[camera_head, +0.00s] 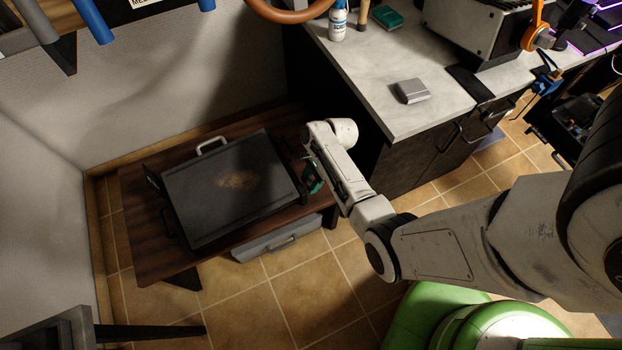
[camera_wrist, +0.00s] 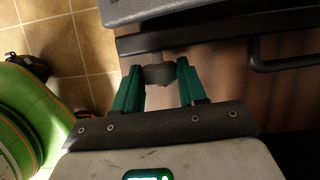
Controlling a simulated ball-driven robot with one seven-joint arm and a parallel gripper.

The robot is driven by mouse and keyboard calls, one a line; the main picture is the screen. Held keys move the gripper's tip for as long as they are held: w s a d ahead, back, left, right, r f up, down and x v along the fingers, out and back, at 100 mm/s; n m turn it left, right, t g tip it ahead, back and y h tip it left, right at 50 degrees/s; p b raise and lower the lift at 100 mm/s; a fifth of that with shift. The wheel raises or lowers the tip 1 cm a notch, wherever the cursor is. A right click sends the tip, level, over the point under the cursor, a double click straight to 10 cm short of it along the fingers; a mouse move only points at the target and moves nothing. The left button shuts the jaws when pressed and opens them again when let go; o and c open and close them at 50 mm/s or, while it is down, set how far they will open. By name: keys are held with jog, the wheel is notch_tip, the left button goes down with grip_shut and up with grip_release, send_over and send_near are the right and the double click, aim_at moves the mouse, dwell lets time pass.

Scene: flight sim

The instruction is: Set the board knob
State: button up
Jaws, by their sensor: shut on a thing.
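A dark, flat, box-like board (camera_head: 215,195) with a worn brownish patch on top and a pale handle at its back edge lies on a low wooden table. My gripper (camera_head: 312,178) is at the board's right side. In the wrist view, its two green fingers (camera_wrist: 160,80) are shut on a small grey knob (camera_wrist: 160,70) at the board's dark front edge (camera_wrist: 190,40). The knob is hidden behind my gripper in the head view. Its marking or turn angle cannot be told.
The wooden table (camera_head: 150,245) has a grey case (camera_head: 280,240) under it. A dark bar handle (camera_wrist: 285,62) sticks out right of the knob. A grey counter (camera_head: 365,75) with a bottle (camera_head: 338,24) and a small metal box (camera_head: 412,91) stands to the right. Tiled floor (camera_head: 310,290) is open in front.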

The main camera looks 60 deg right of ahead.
jog(key=shift+s+r, duration=0.1)
jog(key=shift+r, duration=0.05)
jog(key=shift+s+a+t+h+p, duration=0.15)
jog(key=shift+t+h+p, duration=0.15)
jog(key=shift+t+p, duration=0.5)
jog(key=shift+s+n+t+h+p, duration=0.1)
jog(key=shift+n+t+h+p, duration=0.25)
jog(key=shift+p, duration=0.2)
jog(key=t, duration=0.1)
jog(key=t+h, duration=0.1)
jog(key=shift+s+f+n+t, duration=0.15)
jog(key=shift+f+n+t, duration=0.1)
jog(key=shift+f+t, duration=0.1)
jog(key=shift+a+t+h+b, duration=0.15)
jog(key=shift+t+h+b, duration=0.3)
jog(key=shift+t, duration=0.25)
jog(key=o, duration=1.1)
jog(key=shift+c, duration=0.2)
